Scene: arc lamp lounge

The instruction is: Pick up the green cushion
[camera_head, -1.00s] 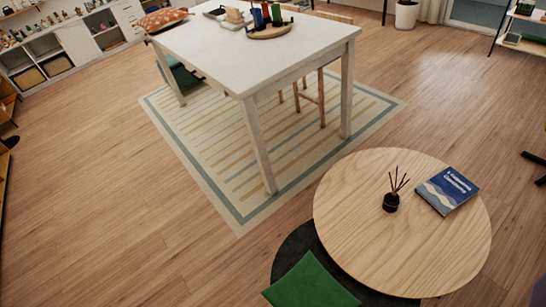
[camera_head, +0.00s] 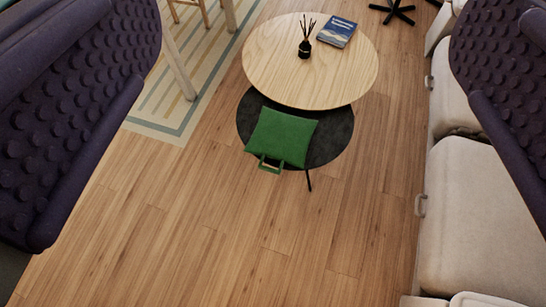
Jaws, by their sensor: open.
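The green cushion (camera_head: 281,136) lies on a dark round low table (camera_head: 339,133), partly beneath the edge of the round wooden table. It has a green strap handle at its near edge, which hangs toward me. My gripper (camera_head: 290,130) is open, with its dark studded pads at the left and right edges of the view. Nothing is between the pads at close range; the cushion is seen farther off, between and beyond them.
The round wooden table (camera_head: 285,70) holds a reed diffuser (camera_head: 305,48) and a blue book (camera_head: 337,30). A pale sofa (camera_head: 480,220) runs along the right. A striped rug (camera_head: 185,100) and table legs are at upper left. The wooden floor (camera_head: 240,240) in front is clear.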

